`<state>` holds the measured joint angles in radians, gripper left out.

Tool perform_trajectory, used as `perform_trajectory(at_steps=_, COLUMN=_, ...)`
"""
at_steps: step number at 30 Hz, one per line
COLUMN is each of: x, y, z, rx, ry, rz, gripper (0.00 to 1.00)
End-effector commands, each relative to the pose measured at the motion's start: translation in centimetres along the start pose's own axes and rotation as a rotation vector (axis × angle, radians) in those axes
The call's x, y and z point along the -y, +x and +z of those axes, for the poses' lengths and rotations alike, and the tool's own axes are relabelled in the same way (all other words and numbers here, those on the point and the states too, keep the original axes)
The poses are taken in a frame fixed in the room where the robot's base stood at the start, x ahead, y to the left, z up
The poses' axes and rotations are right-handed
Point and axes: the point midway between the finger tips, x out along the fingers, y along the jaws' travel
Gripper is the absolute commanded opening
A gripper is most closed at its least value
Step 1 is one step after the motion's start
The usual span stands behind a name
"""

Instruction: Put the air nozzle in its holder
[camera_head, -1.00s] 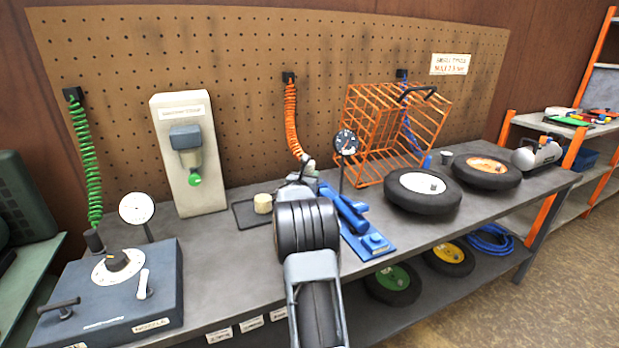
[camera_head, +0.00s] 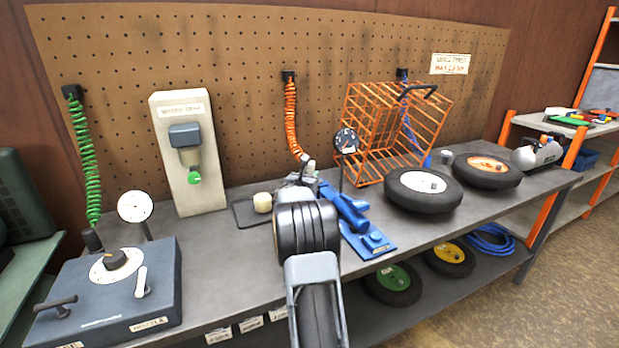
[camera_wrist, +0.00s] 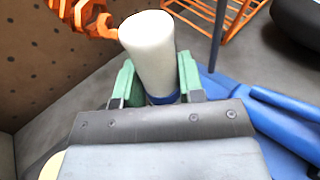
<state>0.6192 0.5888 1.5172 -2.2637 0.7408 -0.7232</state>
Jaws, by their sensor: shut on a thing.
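My gripper (camera_wrist: 158,85) has green fingers shut on a pale, upright-tilted cylinder with a blue band, seemingly the air nozzle (camera_wrist: 150,48). The orange coiled hose (camera_head: 291,110) hangs from the pegboard and ends beside the held piece. It also shows at the upper left of the wrist view (camera_wrist: 88,18). In the head view my gripper (camera_head: 303,178) is above the bench, partly hidden by my own wrist. A pale upright panel with a grey bracket (camera_head: 185,135) and a green tip stands to the left. I cannot tell for sure which fixture is the holder.
A blue tool on a stand (camera_head: 350,215) with a gauge (camera_head: 346,140) is close on the right. Behind it stands an orange wire cage (camera_head: 392,135). Wheels (camera_head: 423,190) lie further right. A dark box with a dial (camera_head: 110,290) fills the left end.

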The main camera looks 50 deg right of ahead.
Motion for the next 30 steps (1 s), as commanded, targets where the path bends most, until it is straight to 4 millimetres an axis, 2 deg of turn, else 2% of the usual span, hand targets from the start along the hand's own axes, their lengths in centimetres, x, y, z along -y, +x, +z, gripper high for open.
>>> perform_trajectory(at_steps=7, x=0.0, y=0.0, z=-0.5, rx=0.001, ry=0.0, rz=0.0, gripper=0.09)
perform_trajectory(at_steps=8, x=0.0, y=0.0, z=-0.4, rx=0.001, ry=0.0, rz=0.0, gripper=0.38)
perform_trajectory(at_steps=11, x=0.0, y=0.0, z=-0.4, rx=0.001, ry=0.0, rz=0.0, gripper=0.46)
perform_trajectory(at_steps=20, x=0.0, y=-0.3, z=-0.5, rx=0.0, ry=0.0, rz=0.001, gripper=0.46)
perform_trajectory(at_steps=30, x=0.0, y=-3.1, z=-0.6, rx=0.0, ry=0.0, rz=0.001, gripper=0.46)
